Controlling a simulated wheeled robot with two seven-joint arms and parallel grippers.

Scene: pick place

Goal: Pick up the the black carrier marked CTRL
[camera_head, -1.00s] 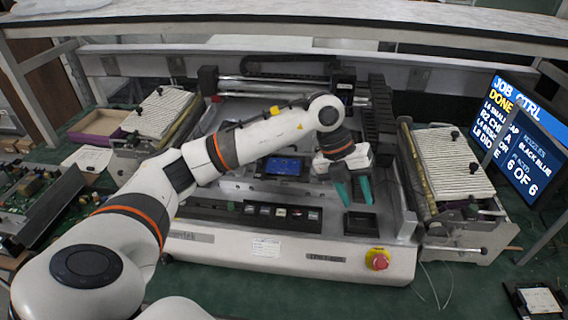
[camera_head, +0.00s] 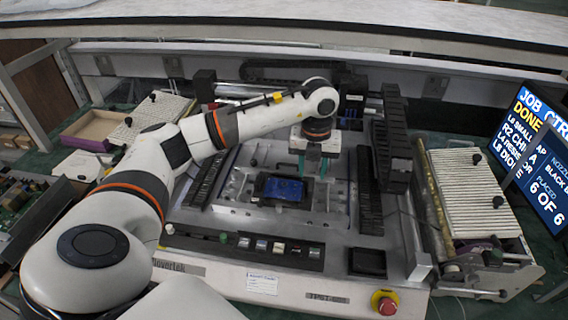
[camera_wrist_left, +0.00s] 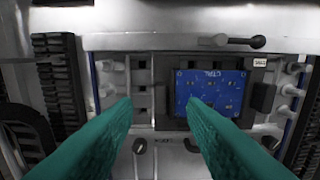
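The black carrier (camera_head: 262,183) lies in the middle of the machine bed, with a blue board (camera_head: 285,190) on it. In the left wrist view the board (camera_wrist_left: 212,90) reads CTRL, and the black carrier (camera_wrist_left: 263,97) shows around it. My left gripper (camera_head: 314,174) is open and empty, pointing down just behind and right of the carrier in the head view. In the left wrist view its teal fingers (camera_wrist_left: 160,101) stand apart; one tip overlaps the board's left part and the other lies left of the carrier. No contact is visible. My right gripper is not in view.
A black square tray (camera_head: 368,262) and a red stop button (camera_head: 384,303) are at the machine's front right. Ribbed feeders (camera_head: 470,190) stand at the sides. A screen (camera_head: 535,160) at right reads DONE, 6 OF 6. A shelf (camera_head: 300,30) spans the back.

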